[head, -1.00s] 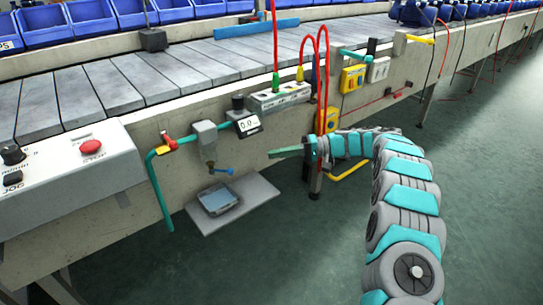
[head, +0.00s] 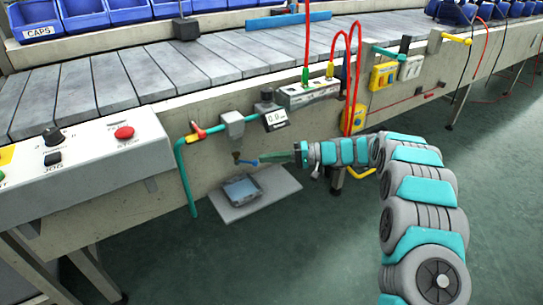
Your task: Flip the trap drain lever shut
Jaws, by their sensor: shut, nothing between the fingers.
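The trap drain lever (head: 246,161) is a small blue handle under the grey trap body (head: 232,124). It points right from a brass-coloured valve (head: 237,156) below the trap. My gripper (head: 268,158) is shut and empty. Its narrow fingers reach in from the right, with the tip at or very near the lever's outer end. I cannot tell whether they touch. The fingertip overlaps part of the lever's end.
A red-handled valve (head: 198,131) on a teal pipe (head: 185,180) is to the left. A tray (head: 241,189) lies on a pale shelf (head: 272,190) below. The conveyor side wall stands behind.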

